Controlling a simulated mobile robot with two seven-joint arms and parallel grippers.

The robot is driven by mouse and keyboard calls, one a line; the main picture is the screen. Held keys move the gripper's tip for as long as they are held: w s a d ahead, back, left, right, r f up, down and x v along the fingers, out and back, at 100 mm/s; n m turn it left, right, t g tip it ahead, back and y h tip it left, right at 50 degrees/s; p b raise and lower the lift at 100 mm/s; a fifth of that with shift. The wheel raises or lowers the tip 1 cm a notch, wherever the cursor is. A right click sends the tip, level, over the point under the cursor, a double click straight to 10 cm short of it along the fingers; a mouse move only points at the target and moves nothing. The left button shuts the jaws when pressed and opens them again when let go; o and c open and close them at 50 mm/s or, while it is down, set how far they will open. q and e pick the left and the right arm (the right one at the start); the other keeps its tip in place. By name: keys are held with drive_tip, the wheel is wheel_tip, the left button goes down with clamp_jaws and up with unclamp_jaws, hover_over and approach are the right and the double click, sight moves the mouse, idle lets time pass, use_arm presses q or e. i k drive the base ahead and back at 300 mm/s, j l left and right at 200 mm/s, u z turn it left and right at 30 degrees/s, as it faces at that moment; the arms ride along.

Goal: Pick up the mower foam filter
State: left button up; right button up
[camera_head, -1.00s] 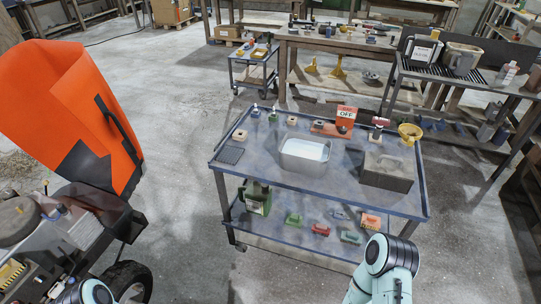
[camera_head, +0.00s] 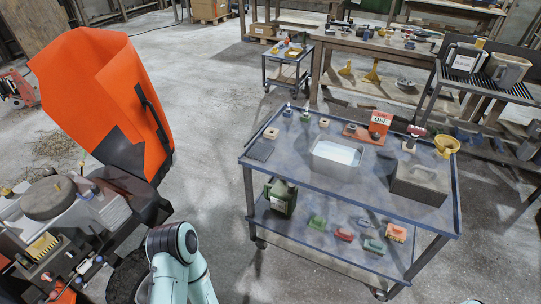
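No part is clearly recognisable as the mower foam filter. The mower (camera_head: 48,200), with its orange hood (camera_head: 110,85) raised, stands at the left. A yellow ribbed block (camera_head: 42,246) sits in its open engine bay. I cannot tell whether either one is the foam filter. My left arm shows at the bottom, right of the mower, but its gripper is out of view. My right gripper is also out of view.
Clear floor (camera_head: 205,160) lies between mower and cart.

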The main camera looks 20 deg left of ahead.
sight(25, 262)
drive_tip(key=u, duration=2.9)
drive_tip(key=i+l+u, duration=0.1)
drive_tip(key=u, duration=0.35)
drive_tip(key=i+l+u, duration=0.1)
drive_tip(key=u, duration=0.3)
drive_tip(key=l+u, duration=0.15)
drive_tip(key=u, duration=0.3)
drive_tip(key=i+l+u, duration=0.2)
drive_tip(key=l, duration=0.15)
drive_tip(key=l+u, duration=0.15)
drive_tip(key=l, duration=0.2)
drive_tip(key=l+u, duration=0.2)
drive_tip(key=l, duration=0.15)
drive_tip(key=i, duration=0.05)
